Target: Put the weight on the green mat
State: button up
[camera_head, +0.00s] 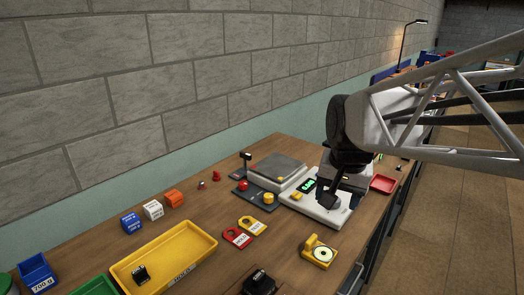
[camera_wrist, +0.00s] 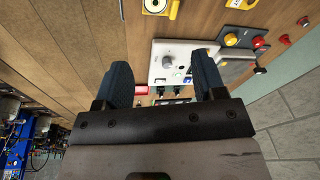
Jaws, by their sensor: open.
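My gripper (camera_head: 330,198) hangs over the white device with a green-lit display (camera_head: 312,196), on the right part of the bench. In the wrist view my gripper (camera_wrist: 162,64) has its two fingers spread apart, with nothing held between them; the white device's panel and knob (camera_wrist: 168,60) show beyond the gap. A small black object (camera_head: 142,273), possibly a weight, is in the yellow tray (camera_head: 190,233). Another black object (camera_head: 260,282) stands at the front edge. A green item (camera_head: 95,286) is cut off at the bottom left; I cannot tell whether it is the mat.
A grey-topped scale (camera_head: 277,165) stands behind the white device. Blue (camera_head: 131,222), white (camera_head: 153,209) and orange (camera_head: 174,198) blocks line the back. Red (camera_head: 238,237) and yellow (camera_head: 252,224) tags, a yellow-and-white item (camera_head: 320,252) and a red tray (camera_head: 383,184) lie around.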

jog(key=s+a+f+n, duration=0.1)
jog(key=s+f+n, duration=0.1)
jog(key=s, duration=0.4)
jog(key=s+a+f+n, duration=0.1)
jog(key=s+f+n, duration=0.2)
jog(key=s, duration=0.3)
jog(key=shift+s, duration=0.35)
dwell(0.4)
